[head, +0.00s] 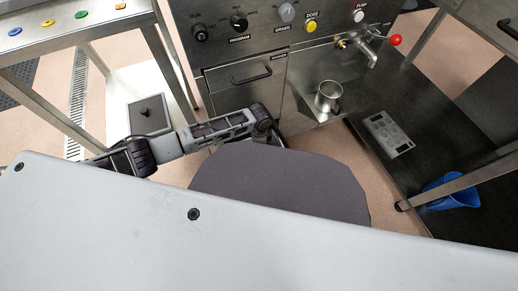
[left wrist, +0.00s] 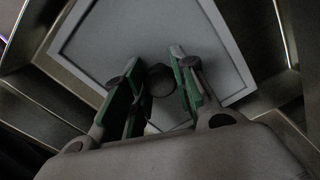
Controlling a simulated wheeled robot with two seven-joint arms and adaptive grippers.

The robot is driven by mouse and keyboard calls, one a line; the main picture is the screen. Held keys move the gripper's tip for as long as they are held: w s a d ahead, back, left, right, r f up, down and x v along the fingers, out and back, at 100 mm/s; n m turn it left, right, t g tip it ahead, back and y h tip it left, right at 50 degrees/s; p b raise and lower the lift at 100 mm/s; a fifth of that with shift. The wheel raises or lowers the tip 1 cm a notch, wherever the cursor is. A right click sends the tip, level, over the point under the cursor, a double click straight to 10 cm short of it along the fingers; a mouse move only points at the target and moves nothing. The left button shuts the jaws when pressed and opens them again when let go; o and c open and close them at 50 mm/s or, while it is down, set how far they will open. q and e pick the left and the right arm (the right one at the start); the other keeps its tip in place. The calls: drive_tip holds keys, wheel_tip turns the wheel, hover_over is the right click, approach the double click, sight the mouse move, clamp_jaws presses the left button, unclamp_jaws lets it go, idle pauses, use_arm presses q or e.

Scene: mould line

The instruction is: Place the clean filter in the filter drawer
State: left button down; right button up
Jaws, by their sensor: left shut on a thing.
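In the left wrist view, my left gripper (left wrist: 160,83) is shut on the dark round knob (left wrist: 160,76) of a grey square filter (left wrist: 135,30) with a pale rim. Dark metal edges and walls surround this filter; I cannot tell whether it lies inside them or above them. In the head view, my left gripper is hidden. The machine's drawer front (head: 246,84) has a black handle (head: 251,73), and I cannot clearly tell how far it is open. Another grey plate with a dark knob (head: 148,115) lies on a white surface at the left. My right gripper is not in view.
A metal cup (head: 328,97) stands under the red-handled tap (head: 372,45). The control panel (head: 265,28) with knobs and buttons is above the drawer. A steel table (head: 75,35) is at upper left. A blue bucket (head: 452,192) is at right.

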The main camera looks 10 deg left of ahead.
use_arm(q)
drive_tip(key=shift+w+a+f, duration=0.15)
drive_tip(key=shift+w+f, duration=0.05)
idle(0.3)
drive_tip(key=c, duration=1.1)
unclamp_jaws()
drive_tip(key=shift+c, duration=0.2)
drive_tip(key=shift+r, duration=0.1)
